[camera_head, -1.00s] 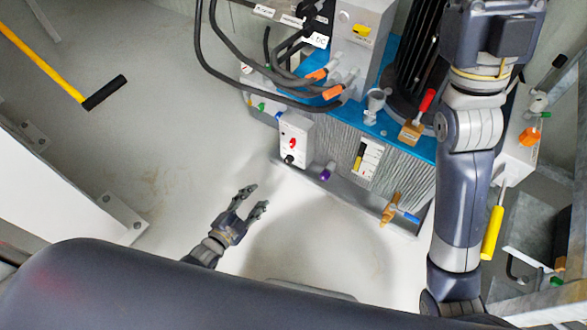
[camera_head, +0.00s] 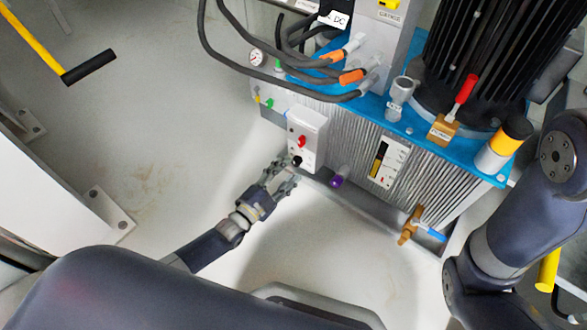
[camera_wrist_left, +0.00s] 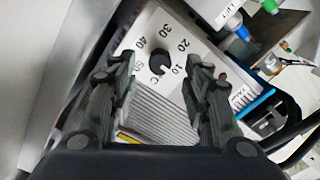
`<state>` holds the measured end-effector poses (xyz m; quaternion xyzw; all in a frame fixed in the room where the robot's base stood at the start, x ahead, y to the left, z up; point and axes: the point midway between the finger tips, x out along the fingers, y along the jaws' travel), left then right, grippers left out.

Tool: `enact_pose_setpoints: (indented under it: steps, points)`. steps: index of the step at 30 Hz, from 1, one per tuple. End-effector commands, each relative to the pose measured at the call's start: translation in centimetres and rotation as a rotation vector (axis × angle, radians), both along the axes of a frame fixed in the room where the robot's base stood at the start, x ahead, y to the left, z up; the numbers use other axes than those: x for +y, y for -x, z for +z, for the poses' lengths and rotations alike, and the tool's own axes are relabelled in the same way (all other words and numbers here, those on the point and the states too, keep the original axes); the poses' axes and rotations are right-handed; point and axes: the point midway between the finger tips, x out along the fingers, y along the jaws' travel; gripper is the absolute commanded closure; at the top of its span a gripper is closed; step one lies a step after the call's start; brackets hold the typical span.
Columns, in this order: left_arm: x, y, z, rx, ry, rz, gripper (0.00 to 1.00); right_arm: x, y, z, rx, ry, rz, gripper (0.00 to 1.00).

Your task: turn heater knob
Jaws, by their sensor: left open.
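The heater knob (camera_wrist_left: 158,61) is a black round knob on a white box face with a printed scale of 10 to 50 and a C. In the head view the white heater box (camera_head: 307,137) is on the pump's front, with a red switch (camera_head: 302,141) and the black knob (camera_head: 297,161) low on it. My left gripper (camera_head: 283,176) is open and empty, just below the box. In the left wrist view its two fingers (camera_wrist_left: 163,80) lie on either side of the knob, apart from it. My right gripper is out of view.
A purple-capped fitting (camera_head: 336,181) and a gauge plate (camera_head: 388,163) sit right of the box. A brown valve with blue handle (camera_head: 411,225) is lower right. Black cables (camera_head: 220,62) loop above. The floor (camera_head: 170,150) left of the pump is clear.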

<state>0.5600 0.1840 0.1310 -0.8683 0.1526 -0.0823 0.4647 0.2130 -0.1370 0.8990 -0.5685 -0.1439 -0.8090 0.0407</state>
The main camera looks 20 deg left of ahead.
Motion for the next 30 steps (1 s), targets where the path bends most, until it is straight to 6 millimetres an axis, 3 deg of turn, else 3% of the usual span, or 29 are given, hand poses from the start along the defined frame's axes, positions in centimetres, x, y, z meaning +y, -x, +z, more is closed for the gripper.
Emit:
enact_pose_setpoints:
  steps: [7, 18, 20, 24, 25, 30]
  points:
    - [-1.1, -3.2, -0.2, -0.001, 0.000, 0.001, 0.55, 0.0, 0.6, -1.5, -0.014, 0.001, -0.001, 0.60]
    - [-1.3, -3.7, 0.0, 0.002, 0.000, 0.000, 0.55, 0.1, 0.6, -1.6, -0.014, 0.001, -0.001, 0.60]
    - [-1.3, -3.7, 0.0, 0.002, 0.000, 0.000, 0.65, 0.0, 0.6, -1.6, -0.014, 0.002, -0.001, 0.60]
    - [-1.3, -3.7, 0.0, 0.002, 0.000, 0.000, 0.96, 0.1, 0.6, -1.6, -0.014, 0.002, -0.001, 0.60]
    - [-1.3, -3.7, 0.0, 0.002, 0.000, 0.000, 1.00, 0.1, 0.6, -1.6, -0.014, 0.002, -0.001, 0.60]
    - [-1.3, -3.7, 0.0, 0.002, 0.002, 0.000, 1.00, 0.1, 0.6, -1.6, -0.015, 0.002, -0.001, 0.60]
